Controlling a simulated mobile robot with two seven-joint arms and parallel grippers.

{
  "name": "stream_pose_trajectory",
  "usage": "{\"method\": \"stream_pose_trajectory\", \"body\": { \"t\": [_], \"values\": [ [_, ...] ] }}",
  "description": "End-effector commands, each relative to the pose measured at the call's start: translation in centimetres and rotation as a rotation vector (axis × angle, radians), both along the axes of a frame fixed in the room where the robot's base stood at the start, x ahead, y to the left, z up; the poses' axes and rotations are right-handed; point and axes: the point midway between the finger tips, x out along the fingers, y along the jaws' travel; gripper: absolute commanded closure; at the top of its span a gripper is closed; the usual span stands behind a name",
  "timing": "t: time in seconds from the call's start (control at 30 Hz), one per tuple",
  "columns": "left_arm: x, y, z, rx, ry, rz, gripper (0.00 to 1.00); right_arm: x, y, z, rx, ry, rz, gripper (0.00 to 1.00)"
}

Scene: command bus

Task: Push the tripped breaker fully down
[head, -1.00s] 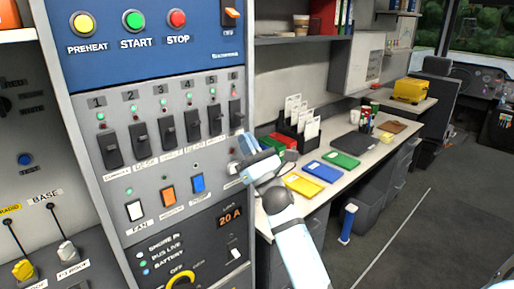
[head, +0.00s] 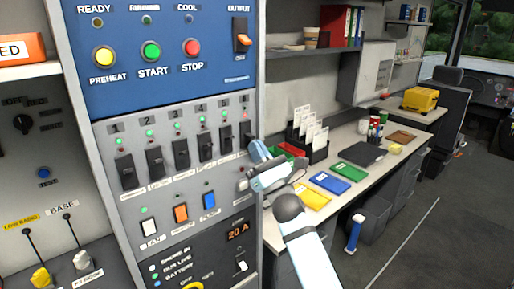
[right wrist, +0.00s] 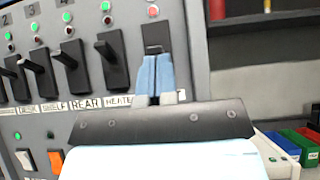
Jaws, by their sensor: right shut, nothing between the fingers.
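The breaker panel (head: 100,150) has a row of numbered black breakers with lights above them. Breaker 6 (head: 245,133), at the right end, has a red light; the light shows clearly in the right wrist view, where the others in view are green. Its dark housing (right wrist: 155,36) stands just beyond my fingers there, and they hide its lower part. My right gripper (head: 253,149) is shut and empty, its tips at the lower part of breaker 6. The blue-grey fingers (right wrist: 156,76) overlap it in the wrist view; I cannot tell whether they touch. My left gripper is not in view.
Breaker 5 (head: 226,139) stands close on the left. White, orange and blue rocker switches (head: 181,213) sit below the breakers. A desk (head: 345,190) with coloured folders and a card rack lies to the right. The aisle floor (head: 430,245) is clear.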

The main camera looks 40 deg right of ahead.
Motion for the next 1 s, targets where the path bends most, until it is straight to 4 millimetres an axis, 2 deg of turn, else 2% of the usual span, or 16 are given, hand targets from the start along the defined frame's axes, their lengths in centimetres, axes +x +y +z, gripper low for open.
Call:
{"method": "stream_pose_trajectory", "body": {
  "t": [0.03, 0.33, 1.0],
  "values": [
    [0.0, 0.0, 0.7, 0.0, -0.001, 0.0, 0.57, -0.1, 0.0, 0.4, -0.003, 0.012, -0.001, 1.0],
    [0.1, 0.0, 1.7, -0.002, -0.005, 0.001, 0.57, -0.2, 0.0, 0.5, -0.006, 0.056, -0.001, 1.0],
    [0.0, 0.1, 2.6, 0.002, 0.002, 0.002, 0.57, -0.5, -0.1, 1.2, -0.008, 0.104, -0.001, 1.0]
  ]
}}
